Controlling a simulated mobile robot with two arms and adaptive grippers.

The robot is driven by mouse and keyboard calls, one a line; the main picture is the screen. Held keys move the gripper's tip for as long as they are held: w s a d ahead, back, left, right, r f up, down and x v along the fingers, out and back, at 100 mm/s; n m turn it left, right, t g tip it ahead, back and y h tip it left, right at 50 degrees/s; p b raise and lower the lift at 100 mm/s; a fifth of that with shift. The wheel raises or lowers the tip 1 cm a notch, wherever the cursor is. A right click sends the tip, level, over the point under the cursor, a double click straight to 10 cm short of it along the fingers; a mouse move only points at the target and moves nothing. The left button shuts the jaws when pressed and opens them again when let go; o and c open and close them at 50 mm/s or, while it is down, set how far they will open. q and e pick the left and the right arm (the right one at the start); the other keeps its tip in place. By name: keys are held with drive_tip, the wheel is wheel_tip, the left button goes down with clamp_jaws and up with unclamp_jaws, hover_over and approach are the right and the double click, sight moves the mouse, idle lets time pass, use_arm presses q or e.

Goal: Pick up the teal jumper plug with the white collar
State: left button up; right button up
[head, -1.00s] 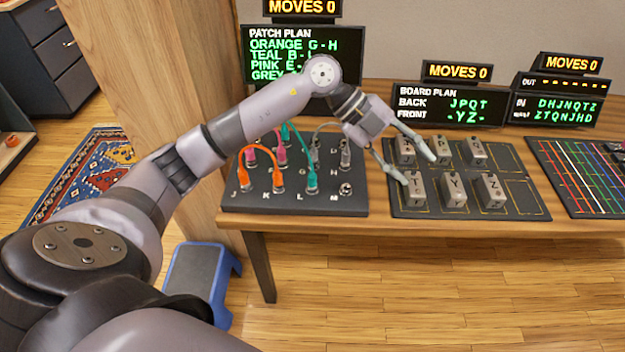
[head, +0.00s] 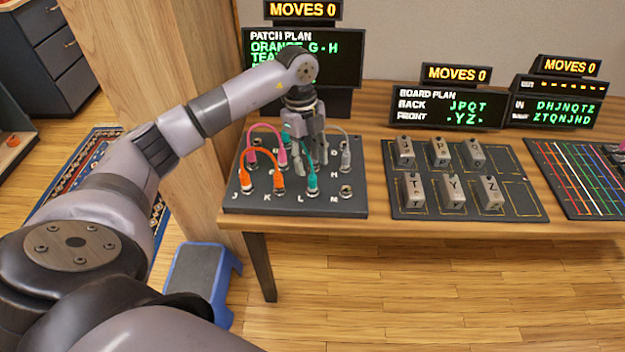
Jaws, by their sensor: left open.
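The teal jumper cable runs between two teal plugs on the dark patch board (head: 235,200). The front teal plug (head: 312,183) stands upright in the socket marked L. The back teal plug (head: 286,134) is partly hidden beside my left gripper. I cannot tell clearly which of the two has the white collar. My left gripper (head: 310,168) is open and points down over the middle of the patch board, close behind the front teal plug, with nothing seen between its fingers. It hides some back sockets. My right gripper is not in view.
An orange jumper (head: 277,184), a pink jumper (head: 250,158) and a grey jumper (head: 346,158) are also on the patch board, close around the gripper. A board with several lettered blocks (head: 453,190) lies to the right. A sign (head: 345,62) stands behind.

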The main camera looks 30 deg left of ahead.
sight(312, 174)
use_arm(q)
drive_tip(key=shift+d+f+p, duration=0.15)
drive_tip(key=shift+f+p, duration=0.1)
drive_tip(key=shift+f, duration=0.9)
drive_tip(key=shift+d+f+p, duration=0.2)
drive_tip(key=shift+f, duration=0.95)
drive_tip(key=shift+d+f+p, duration=0.15)
drive_tip(key=shift+f+p, duration=0.1)
drive_tip(key=shift+f, duration=0.9)
drive_tip(key=shift+c, duration=0.4)
clamp_jaws()
